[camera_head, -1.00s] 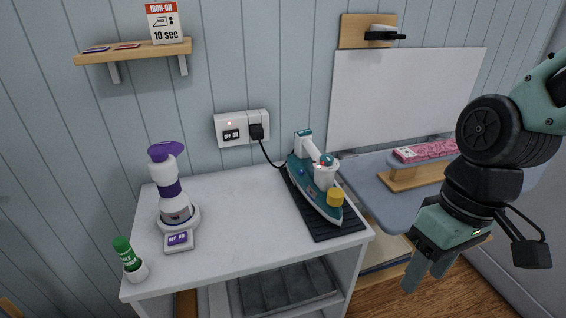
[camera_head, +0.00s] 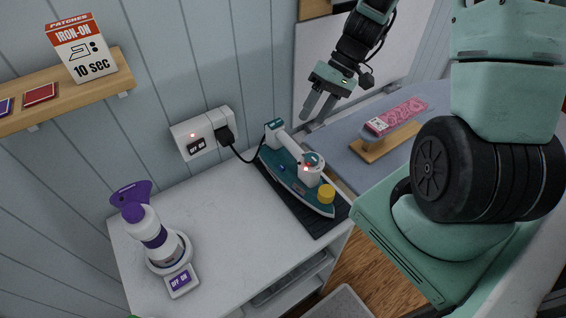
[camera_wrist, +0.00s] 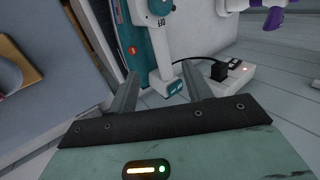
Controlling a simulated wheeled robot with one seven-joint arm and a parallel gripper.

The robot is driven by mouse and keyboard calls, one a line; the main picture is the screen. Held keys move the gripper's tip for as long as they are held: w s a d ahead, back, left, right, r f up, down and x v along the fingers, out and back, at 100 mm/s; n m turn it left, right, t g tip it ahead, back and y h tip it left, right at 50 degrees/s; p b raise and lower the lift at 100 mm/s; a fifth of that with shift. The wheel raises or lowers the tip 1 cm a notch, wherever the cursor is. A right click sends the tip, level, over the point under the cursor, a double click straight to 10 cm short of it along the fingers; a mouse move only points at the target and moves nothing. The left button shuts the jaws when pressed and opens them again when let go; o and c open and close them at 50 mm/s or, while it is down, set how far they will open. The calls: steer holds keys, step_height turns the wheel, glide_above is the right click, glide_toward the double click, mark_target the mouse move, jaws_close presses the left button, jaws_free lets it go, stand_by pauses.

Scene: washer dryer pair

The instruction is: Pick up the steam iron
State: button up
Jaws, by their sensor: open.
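The steam iron (camera_head: 297,172) is teal and white with a yellow knob. It lies on a dark ribbed mat (camera_head: 327,219) at the right side of the white cabinet top, its cord running to the wall socket. My gripper (camera_head: 317,112) is open and empty, above and just behind the iron's heel end, at the picture's upper middle. In the wrist view the iron's white handle (camera_wrist: 158,45) shows beyond and between my two open fingers (camera_wrist: 160,92), apart from them. The iron's front is cut off at the top there.
The wall socket (camera_head: 203,133) with black plug and cord is left of the iron. A shelf (camera_head: 65,100) is upper left.

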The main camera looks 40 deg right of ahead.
mark_target(295, 143)
steer(key=p+x, duration=0.1)
steer(key=x, duration=0.4)
steer(key=shift+a+f, duration=0.15)
steer(key=shift+f, duration=0.05)
steer(key=shift+p+x, duration=1.25)
steer(key=shift+x, duration=1.4)
steer(key=shift+w, duration=0.15)
jaws_close()
